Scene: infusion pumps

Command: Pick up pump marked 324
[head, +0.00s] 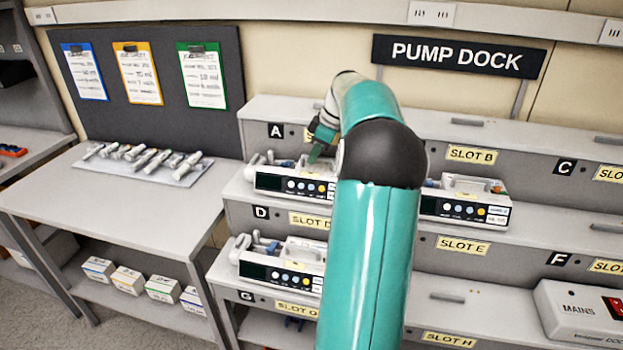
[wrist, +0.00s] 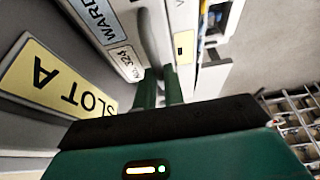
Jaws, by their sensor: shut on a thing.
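The pump in slot A (head: 290,184) sits on the top shelf at the left, with a dark screen and a row of buttons on its front. In the wrist view the label on this pump (wrist: 122,62) reads 324, with WARD printed beside it. My gripper (head: 318,154) reaches down to the top of this pump. In the wrist view my gripper (wrist: 160,85) is shut on the pump's grey carry handle (wrist: 150,38). My arm hides part of the dock. I cannot tell any gap between pump and shelf.
Another pump (head: 466,203) stands near slot B, and one (head: 282,266) stands in slot D below. A MAINS box (head: 580,312) is at the lower right. A side table (head: 130,205) at the left holds several syringes (head: 150,158). Part of slot C's shelf is clear.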

